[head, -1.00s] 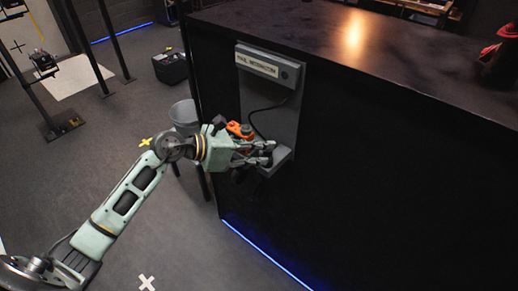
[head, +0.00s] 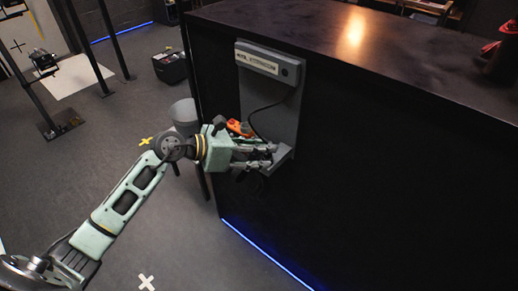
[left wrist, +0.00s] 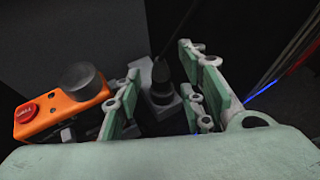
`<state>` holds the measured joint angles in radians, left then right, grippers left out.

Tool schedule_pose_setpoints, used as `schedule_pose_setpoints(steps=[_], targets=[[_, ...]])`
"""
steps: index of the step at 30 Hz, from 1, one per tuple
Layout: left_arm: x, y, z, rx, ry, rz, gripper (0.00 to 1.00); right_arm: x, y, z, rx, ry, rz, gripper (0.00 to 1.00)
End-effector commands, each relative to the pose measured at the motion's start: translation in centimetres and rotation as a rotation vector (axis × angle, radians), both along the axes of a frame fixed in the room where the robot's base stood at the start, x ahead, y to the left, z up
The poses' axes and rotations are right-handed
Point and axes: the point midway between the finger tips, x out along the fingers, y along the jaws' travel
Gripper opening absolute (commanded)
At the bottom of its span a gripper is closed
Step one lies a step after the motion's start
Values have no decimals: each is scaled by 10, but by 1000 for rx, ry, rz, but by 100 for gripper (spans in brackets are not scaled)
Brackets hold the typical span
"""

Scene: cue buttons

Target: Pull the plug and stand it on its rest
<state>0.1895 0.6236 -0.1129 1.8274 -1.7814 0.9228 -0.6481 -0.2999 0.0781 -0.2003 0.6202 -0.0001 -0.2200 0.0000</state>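The grey wall panel (head: 284,112) is fixed to the side of the black counter, with a labelled box at its top and a small ledge (head: 283,157) at its bottom. A black cord runs from the upper part down behind my left gripper (head: 268,156). In the left wrist view, the dark plug (left wrist: 161,73), with its cord going up, stands on a grey block (left wrist: 161,99). My left gripper (left wrist: 163,95) is open, with its green-padded fingers on either side of the plug and gaps showing. I cannot tell the rest apart with certainty. My right gripper is out of view.
An orange unit (left wrist: 62,106) with a red button and a grey knob is close beside the left fingers. A grey bin (head: 184,112) stands by the counter's corner. The counter top (head: 350,45) is above the panel. The floor to the left is mostly open.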

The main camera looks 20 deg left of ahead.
Motion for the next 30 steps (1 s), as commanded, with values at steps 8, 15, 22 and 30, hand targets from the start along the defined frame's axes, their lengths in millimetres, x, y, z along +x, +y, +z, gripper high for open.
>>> schedule_pose_setpoints(steps=[8,15,22,30], targets=[[-12,15,7,3,1,1,37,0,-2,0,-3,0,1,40],[-45,49,26,5,2,1,37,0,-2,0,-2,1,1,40],[-67,74,41,1,2,1,37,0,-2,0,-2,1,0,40],[-74,81,47,1,-1,0,37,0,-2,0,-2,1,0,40]])
